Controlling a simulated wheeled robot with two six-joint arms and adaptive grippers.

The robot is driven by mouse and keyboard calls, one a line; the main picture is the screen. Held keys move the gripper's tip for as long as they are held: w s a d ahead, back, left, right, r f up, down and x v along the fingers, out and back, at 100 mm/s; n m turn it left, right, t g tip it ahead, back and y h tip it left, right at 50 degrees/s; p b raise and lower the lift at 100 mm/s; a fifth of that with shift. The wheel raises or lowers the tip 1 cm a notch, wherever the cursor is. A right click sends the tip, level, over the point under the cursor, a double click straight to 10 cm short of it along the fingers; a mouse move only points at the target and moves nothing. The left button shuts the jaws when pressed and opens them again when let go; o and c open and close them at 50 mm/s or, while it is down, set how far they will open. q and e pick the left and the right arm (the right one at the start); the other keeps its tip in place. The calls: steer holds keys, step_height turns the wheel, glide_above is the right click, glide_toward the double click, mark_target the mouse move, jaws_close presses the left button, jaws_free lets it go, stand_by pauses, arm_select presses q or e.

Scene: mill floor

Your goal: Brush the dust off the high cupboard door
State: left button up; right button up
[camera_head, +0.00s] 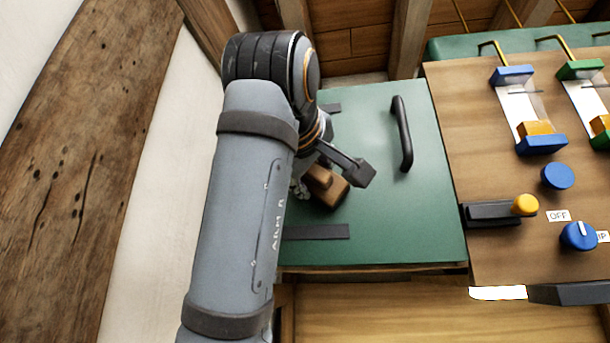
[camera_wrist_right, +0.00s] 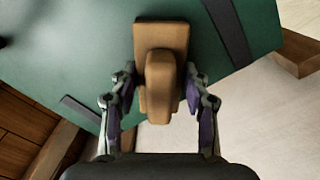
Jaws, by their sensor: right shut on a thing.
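The green cupboard door (camera_head: 425,220) stands in the middle of the head view, closed as far as I can tell, with a black bar handle (camera_head: 402,135) toward its right side. My right gripper (camera_head: 336,178) is in front of the door's left half, shut on a wooden brush (camera_head: 329,194). In the right wrist view the two fingers hold the brush's brown block (camera_wrist_right: 163,35) by its raised grip, with the green door (camera_wrist_right: 95,60) behind. The bristles are hidden, and I cannot tell whether the brush touches the door. No dust is clearly visible. My left gripper is out of view.
Dark hinge straps (camera_head: 316,232) cross the door's left edge. A wooden panel (camera_head: 450,110) with blue knobs (camera_head: 557,175) and a yellow-tipped lever (camera_head: 525,204) adjoins the door on the right. A white wall (camera_head: 165,200) and a timber post (camera_head: 75,150) stand at left.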

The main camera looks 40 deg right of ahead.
mark_target(336, 174)
steer(key=shift+s+d+f, duration=0.1)
steer(key=shift+s+d, duration=0.25)
steer(key=shift+s+d+b, duration=0.5)
steer(key=shift+s+d, duration=0.05)
steer(key=shift+s, duration=0.15)
steer(key=shift+s+d, duration=0.3)
steer(key=shift+s+d, duration=0.1)
steer(key=shift+s, duration=0.05)
steer(key=s+a+b, duration=0.2)
steer(key=s, duration=0.4)
steer(key=shift+a, duration=0.3)
